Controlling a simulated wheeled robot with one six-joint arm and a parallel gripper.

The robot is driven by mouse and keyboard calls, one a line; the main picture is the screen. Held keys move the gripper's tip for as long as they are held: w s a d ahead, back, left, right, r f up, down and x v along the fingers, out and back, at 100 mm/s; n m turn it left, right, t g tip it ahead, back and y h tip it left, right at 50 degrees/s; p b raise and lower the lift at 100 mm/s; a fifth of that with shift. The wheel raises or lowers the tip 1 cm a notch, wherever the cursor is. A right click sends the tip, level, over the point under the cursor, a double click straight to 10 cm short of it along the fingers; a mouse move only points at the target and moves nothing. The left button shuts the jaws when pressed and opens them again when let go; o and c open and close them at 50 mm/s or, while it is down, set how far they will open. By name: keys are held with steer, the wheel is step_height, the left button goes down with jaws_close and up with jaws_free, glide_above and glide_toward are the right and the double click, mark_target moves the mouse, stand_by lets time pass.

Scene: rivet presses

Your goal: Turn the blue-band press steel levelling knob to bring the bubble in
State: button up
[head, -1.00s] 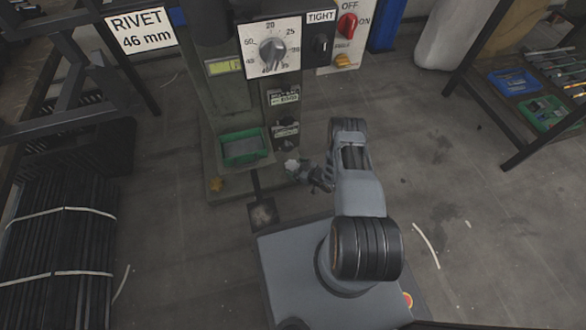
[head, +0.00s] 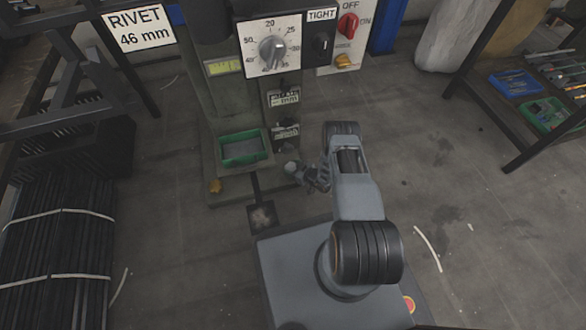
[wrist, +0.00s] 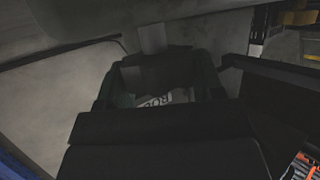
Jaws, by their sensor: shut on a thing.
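The grey-green press (head: 228,110) stands ahead of me in the head view, with a small yellow-green level window (head: 223,67) on its front. The bubble is too small to make out. A pale steel knob (head: 290,168) sits low at the right corner of the press foot. My gripper (head: 298,172) is at this knob from the right, shut on it. The fingers hide part of the knob. A brass-coloured knob (head: 215,186) sits at the left front of the foot. No blue band shows clearly on this press. The wrist view is dark, and the knob cannot be made out there.
A green tray (head: 243,158) and a pedal (head: 262,216) are left of my gripper. A dial panel (head: 271,50) and switches (head: 348,25) are above. Bundled dark bars (head: 60,245) lie at left, and a bench (head: 520,150) stands at right. The right floor is mostly clear.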

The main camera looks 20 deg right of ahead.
steer(key=shift+c, duration=1.2)
steer(key=n+g+y, duration=0.4)
steer(key=n, duration=0.1)
steer(key=shift+w+d, duration=0.15)
steer(key=n+g+y, duration=0.1)
steer(key=n+g, duration=0.3)
steer(key=g, duration=0.1)
steer(key=shift+w+n+y, duration=0.1)
steer(key=shift+n+y, duration=0.2)
steer(key=shift+y, duration=0.1)
steer(key=shift+g, duration=0.4)
steer(key=o, duration=0.9)
